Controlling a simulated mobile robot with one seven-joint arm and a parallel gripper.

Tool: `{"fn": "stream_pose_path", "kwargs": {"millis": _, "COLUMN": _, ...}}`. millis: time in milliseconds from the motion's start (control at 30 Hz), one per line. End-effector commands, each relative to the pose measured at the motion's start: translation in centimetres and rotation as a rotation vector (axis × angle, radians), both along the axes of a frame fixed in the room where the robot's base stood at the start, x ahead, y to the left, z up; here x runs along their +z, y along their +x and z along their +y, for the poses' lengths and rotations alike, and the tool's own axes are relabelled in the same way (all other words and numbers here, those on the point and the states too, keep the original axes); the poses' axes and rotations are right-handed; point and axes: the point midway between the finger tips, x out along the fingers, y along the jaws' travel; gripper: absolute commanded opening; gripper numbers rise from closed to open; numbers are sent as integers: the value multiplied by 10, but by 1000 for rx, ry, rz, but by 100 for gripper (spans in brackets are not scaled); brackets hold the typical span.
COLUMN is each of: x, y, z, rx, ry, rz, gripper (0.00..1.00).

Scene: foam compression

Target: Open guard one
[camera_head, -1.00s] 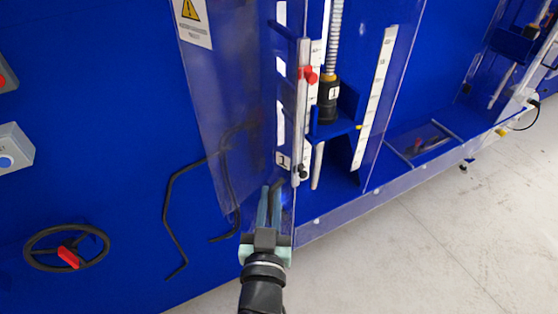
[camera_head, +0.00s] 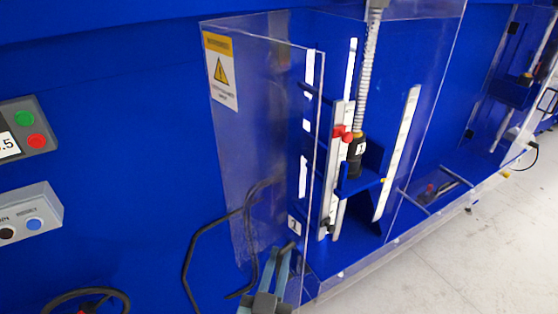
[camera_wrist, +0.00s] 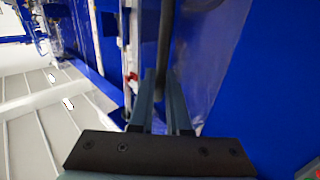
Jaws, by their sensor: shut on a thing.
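Guard one is a clear panel (camera_head: 262,130) with a yellow warning label at its upper left and a "1" tag near its lower right edge. It stands out at an angle from the blue machine, in front of the left part of the test bay. My gripper (camera_head: 286,252) is at the lower right edge of the panel in the head view. In the wrist view, my gripper (camera_wrist: 165,95) has its blue-grey fingers closed around a dark bar handle (camera_wrist: 165,42). Part of the handle is hidden between the fingers.
The bay holds a spring column with a black cylinder (camera_head: 355,158) and a rail with red knobs (camera_head: 342,135). Button boxes (camera_head: 28,125) and a handwheel (camera_head: 85,298) are at the left. Open grey floor (camera_head: 470,260) lies at the lower right.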

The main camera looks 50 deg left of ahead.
Motion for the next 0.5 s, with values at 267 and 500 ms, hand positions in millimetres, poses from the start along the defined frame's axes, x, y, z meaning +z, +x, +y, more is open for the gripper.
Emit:
{"fn": "stream_pose_path", "kwargs": {"millis": 267, "x": 2, "y": 0, "z": 0, "rx": 1, "ry": 2, "rz": -3, "gripper": 27}}
{"fn": "stream_pose_path", "kwargs": {"millis": 500, "x": 0, "y": -1, "z": -1, "rx": 0, "ry": 2, "rz": -1, "gripper": 27}}
